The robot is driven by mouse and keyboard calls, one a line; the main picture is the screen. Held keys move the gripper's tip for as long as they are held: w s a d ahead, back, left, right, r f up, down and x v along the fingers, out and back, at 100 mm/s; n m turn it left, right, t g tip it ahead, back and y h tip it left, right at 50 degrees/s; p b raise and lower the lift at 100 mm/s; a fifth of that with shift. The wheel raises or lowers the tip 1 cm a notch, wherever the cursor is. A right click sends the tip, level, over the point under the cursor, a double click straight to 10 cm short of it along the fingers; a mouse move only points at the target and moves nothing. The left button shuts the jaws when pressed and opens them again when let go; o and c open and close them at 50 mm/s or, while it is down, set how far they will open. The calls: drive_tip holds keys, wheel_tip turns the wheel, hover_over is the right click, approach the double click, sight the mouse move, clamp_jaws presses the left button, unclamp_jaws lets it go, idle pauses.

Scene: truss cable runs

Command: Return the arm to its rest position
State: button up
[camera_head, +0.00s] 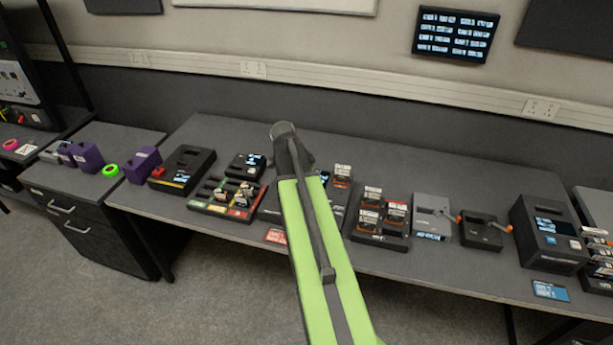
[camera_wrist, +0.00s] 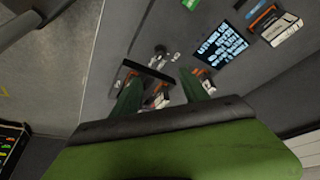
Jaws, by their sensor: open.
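My arm (camera_head: 320,250), green with a dark stripe, reaches from the bottom of the head view up over the long grey table, its far end at a grey joint (camera_head: 284,131). My gripper fingertips cannot be made out in the head view. In the wrist view my gripper (camera_wrist: 164,90) shows two green fingers spread apart, with nothing visibly held. Beyond and between them lies a dark tray (camera_wrist: 128,72) with small orange and white items, partly hidden by the fingers.
The long table (camera_head: 520,185) carries a black device (camera_head: 182,170), a colored-slot tray (camera_head: 227,197), a box rack (camera_head: 380,222) and a dark printer-like unit (camera_head: 548,232). My arm hides part of the table's middle. A drawer cabinet (camera_head: 85,220) stands left. Floor in front is clear.

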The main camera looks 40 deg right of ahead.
drive_tip(key=w+a+f+n+t+y+b, duration=0.1)
drive_tip(key=w+a+f+n+b, duration=0.15)
drive_tip(key=a, duration=0.95)
drive_tip(key=w+a+f+n+t+b, duration=0.1)
drive_tip(key=w+a+f+n+b, duration=0.2)
drive_tip(key=a, duration=0.9)
drive_tip(key=s+a+f+n+y, duration=0.1)
drive_tip(key=s+a+n, duration=0.1)
drive_tip(key=a+n, duration=0.5)
drive_tip(key=s+a+f+n+y, duration=0.1)
drive_tip(key=s+a+n+y, duration=0.1)
drive_tip(key=a+n, duration=0.6)
drive_tip(key=shift+s+a+f+g, duration=0.15)
drive_tip(key=shift+s+a+g, duration=0.25)
drive_tip(key=shift+a, duration=0.45)
